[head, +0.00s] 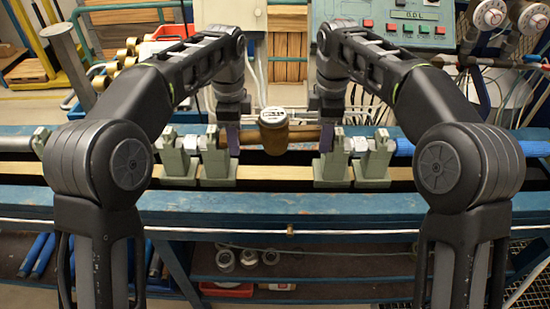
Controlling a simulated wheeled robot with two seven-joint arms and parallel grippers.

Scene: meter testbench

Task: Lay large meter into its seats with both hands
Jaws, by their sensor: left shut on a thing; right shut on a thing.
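The large meter is a brass pipe body with a round register cup and white dial (274,128) on top, at the middle of the bench in the head view. It is level and dial up, between the inner left seat (218,168) and the inner right seat (331,170), which are grey-green stands. My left gripper (232,138) is shut on the meter's left end, and my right gripper (326,137) is shut on its right end. The grippers partly hide both ends, so I cannot tell whether they touch the seats.
Outer grey-green stands (179,166) and (374,164) flank the inner ones, with clamp fittings. A blue pipe (404,148) runs off right. The blue front rail (290,204) crosses before the meter. A control panel (405,30) stands behind. Several small meters lie on the lower shelf.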

